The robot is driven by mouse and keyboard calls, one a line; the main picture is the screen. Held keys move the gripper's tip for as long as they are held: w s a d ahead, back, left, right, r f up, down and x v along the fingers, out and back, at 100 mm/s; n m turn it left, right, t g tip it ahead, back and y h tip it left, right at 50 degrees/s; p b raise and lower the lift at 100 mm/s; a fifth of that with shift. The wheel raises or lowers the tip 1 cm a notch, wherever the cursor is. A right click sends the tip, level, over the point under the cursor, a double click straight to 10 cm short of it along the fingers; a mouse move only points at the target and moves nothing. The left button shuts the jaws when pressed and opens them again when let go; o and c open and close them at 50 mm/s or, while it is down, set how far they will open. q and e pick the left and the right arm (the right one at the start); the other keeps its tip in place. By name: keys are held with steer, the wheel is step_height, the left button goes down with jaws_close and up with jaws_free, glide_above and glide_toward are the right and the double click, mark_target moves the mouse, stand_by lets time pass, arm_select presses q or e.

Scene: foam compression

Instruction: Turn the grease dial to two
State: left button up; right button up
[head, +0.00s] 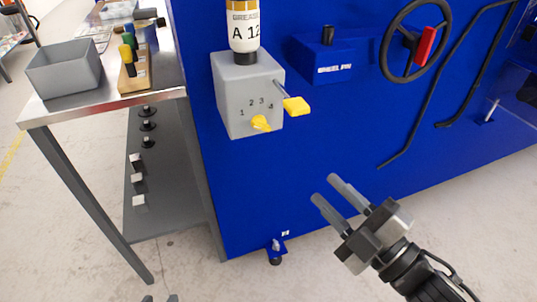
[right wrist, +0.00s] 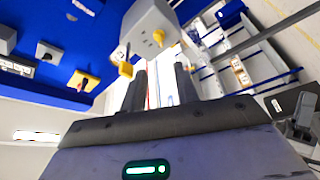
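The grey grease box (head: 248,95) is on the blue wall, under the bottle marked A 12 (head: 243,22). Its front carries the numbers 1 to 4 and a yellow grease dial (head: 261,123) below them. I cannot tell exactly which number the dial points at. The box shows in the right wrist view (right wrist: 148,28), beyond the fingers. My right gripper (head: 325,188) is open and empty, below and right of the dial and apart from it.
A yellow-ended lever (head: 296,106) sticks out from the box's right side, close to the dial. A handwheel (head: 412,40) with a red handle is further right. A metal table (head: 105,95) with a grey bin (head: 64,68) stands left. The wall below the box is clear.

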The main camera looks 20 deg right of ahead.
mark_target(264, 129)
steer(key=p+x, duration=0.1)
steer(key=x, duration=1.5)
steer(key=shift+s+a, duration=0.15)
jaws_close()
